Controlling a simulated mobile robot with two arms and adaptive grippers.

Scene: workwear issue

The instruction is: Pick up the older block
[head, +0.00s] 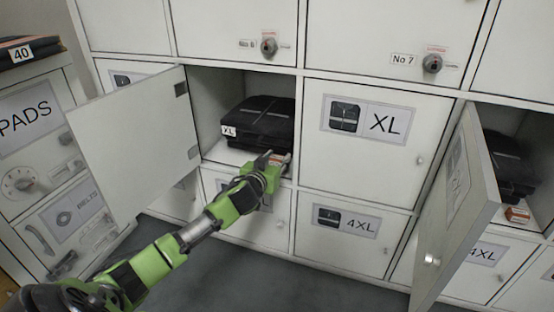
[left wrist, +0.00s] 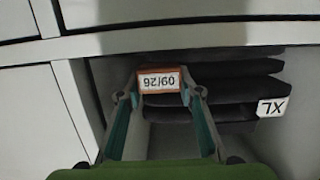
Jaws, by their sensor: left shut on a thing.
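My left gripper (head: 274,160) reaches into the open compartment at the centre left, in front of a stack of black garments tagged XL (head: 262,120). In the left wrist view, my left gripper (left wrist: 160,92) is shut on an orange block (left wrist: 160,72) whose white label reads 09/26 upside down. The stack (left wrist: 230,90) is just beside and behind this block. A second orange-and-white block (head: 517,214) sits in the open compartment at the right, below dark garments; its label is too small to read. My right gripper is not in view.
An open door (head: 135,135) swings out left of my arm. Another open door (head: 458,205) stands out before the right compartment. Closed XL (head: 400,150) and 4XL (head: 325,240) doors lie between. A drawer cabinet (head: 30,85) labelled PADS stands at the far left.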

